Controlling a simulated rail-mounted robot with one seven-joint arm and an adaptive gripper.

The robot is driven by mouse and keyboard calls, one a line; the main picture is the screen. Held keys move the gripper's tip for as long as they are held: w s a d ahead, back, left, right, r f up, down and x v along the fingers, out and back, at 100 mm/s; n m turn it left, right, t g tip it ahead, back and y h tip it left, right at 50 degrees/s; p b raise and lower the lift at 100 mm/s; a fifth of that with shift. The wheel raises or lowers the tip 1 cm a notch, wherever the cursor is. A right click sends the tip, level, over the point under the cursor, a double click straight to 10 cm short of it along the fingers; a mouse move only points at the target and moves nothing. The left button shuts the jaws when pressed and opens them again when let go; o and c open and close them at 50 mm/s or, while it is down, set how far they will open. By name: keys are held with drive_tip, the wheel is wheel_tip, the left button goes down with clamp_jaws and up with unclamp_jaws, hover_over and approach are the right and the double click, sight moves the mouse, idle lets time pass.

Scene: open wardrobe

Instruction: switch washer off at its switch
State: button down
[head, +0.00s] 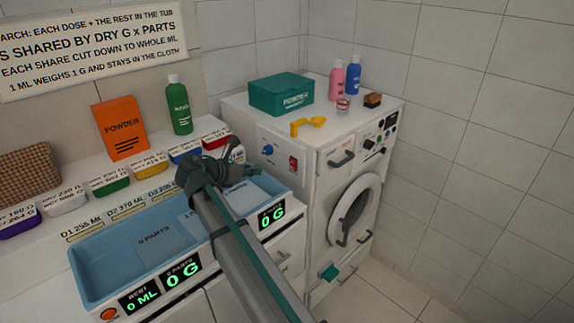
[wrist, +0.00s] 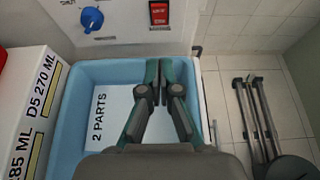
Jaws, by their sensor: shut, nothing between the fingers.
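The washer (head: 330,150) is the white machine at the right in the head view, with a round door on its front. Its red switch (head: 293,163) sits on its left side panel, right of a blue knob (head: 267,150). In the wrist view the red switch (wrist: 159,8) is at the top centre, in a dark frame. Whether it is on or off I cannot tell. My gripper (wrist: 158,64) is shut and empty, pointing toward the panel just below the switch, apart from it. In the head view my gripper (head: 258,170) is above the blue tub, left of the panel.
The blue tub (head: 85,258) with scale displays lies beneath my arm. A green box (head: 281,95), yellow scoop (head: 308,125) and bottles stand on the washer. Several labelled containers, an orange powder box (head: 121,128) and a green bottle (head: 179,106) line the back.

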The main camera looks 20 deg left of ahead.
drive_tip(key=shift+w, duration=0.1)
drive_tip(key=p, duration=0.2)
approach(292, 162)
wheel_tip(292, 162, down, 4)
drive_tip(key=w, duration=0.3)
drive_tip(key=w+d+p, duration=0.1)
drive_tip(key=shift+w+d+r, duration=0.2)
drive_tip(key=shift+w+d, duration=0.4)
drive_tip(key=shift+w, duration=0.25)
drive_tip(key=shift+w+d+r+p, duration=0.2)
drive_tip(key=shift+w+d+p, duration=0.1)
drive_tip(key=shift+p, duration=0.35)
drive_tip(key=shift+s+a+f, duration=0.15)
drive_tip(key=shift+s+a, duration=0.05)
drive_tip(key=shift+a, duration=0.1)
